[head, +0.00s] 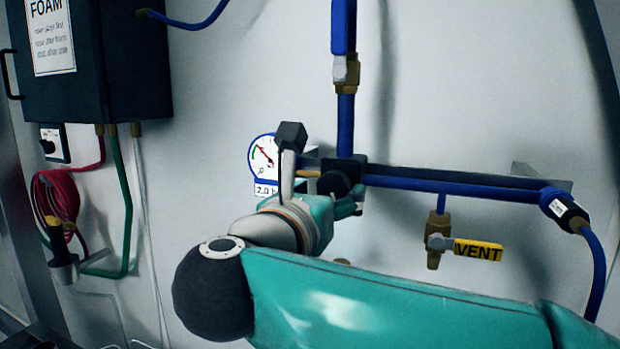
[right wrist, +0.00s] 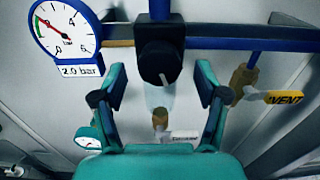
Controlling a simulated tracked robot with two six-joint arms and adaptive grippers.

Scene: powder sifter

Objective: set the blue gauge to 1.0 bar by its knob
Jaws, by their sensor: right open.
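The blue-rimmed gauge (head: 263,153) is on the wall in the head view, partly covered by my right wrist. It also shows at the upper left of the right wrist view (right wrist: 66,30); its red needle points up and left, and the label (right wrist: 80,71) below reads 2.0 bar. The black knob (right wrist: 160,62) with a pale mark hangs on the blue pipe to the gauge's right; in the head view it is the dark round part (head: 334,184). My right gripper (right wrist: 160,97) is open, its fingers on either side just below the knob, apparently not touching it. My left gripper is out of view.
A brass valve with a yellow VENT tag (head: 478,250) hangs right of the knob. Another brass valve (right wrist: 160,119) sits lower, between the fingers in the picture. A green-rimmed gauge (right wrist: 88,138) is at lower left. A FOAM box (head: 95,60) and red hose (head: 58,200) are left.

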